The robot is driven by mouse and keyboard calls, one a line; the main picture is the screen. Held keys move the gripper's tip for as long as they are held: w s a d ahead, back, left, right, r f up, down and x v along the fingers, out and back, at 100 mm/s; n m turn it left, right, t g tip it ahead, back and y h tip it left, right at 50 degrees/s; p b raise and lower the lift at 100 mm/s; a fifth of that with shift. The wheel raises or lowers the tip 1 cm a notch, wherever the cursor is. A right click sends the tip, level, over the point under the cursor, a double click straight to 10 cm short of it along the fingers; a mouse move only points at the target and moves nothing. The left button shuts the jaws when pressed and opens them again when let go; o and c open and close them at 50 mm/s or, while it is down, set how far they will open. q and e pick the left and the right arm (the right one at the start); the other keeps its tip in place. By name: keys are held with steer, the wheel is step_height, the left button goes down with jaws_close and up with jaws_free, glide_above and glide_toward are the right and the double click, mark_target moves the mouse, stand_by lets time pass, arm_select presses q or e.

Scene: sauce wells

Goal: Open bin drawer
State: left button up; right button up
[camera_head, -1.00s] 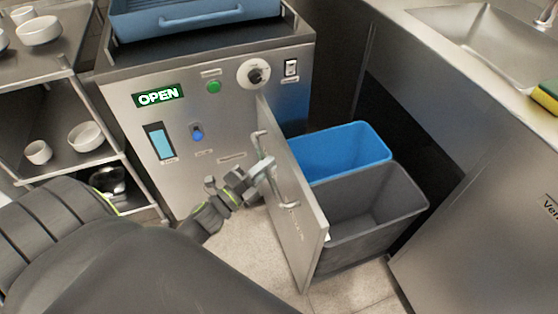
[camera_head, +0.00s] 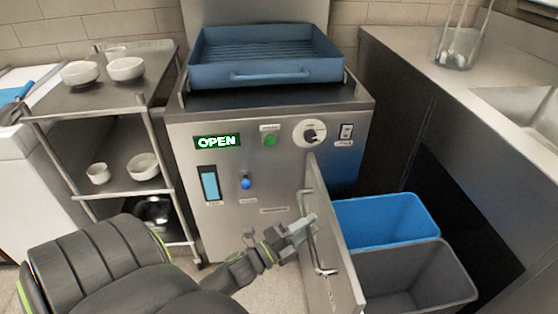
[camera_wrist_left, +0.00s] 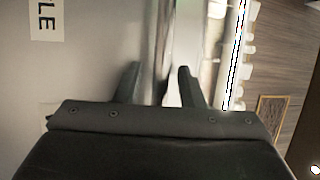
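The bin drawer is pulled out. Its grey metal front panel (camera_head: 338,268) stands away from the cabinet, with a blue bin (camera_head: 385,222) and a grey bin (camera_head: 415,275) behind it. A metal bar handle (camera_head: 311,243) is on the panel's outer face. My left gripper (camera_head: 308,226) is at this handle. In the left wrist view the left gripper's two fingers (camera_wrist_left: 158,84) are apart, with the blurred handle bar (camera_wrist_left: 161,45) between them and some space showing beside it. I cannot tell whether a finger touches the bar. My right gripper is in neither view.
A steel machine (camera_head: 230,165) with a lit OPEN sign and a blue tray (camera_head: 265,60) on top stands behind. A shelf rack (camera_head: 115,100) with bowls is on the left. A steel counter (camera_head: 425,75) is on the right, near the bins.

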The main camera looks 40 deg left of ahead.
arm_select(q)
steer(key=v, duration=1.7)
steer(key=shift+s+b, duration=0.25)
steer(key=shift+b, duration=0.05)
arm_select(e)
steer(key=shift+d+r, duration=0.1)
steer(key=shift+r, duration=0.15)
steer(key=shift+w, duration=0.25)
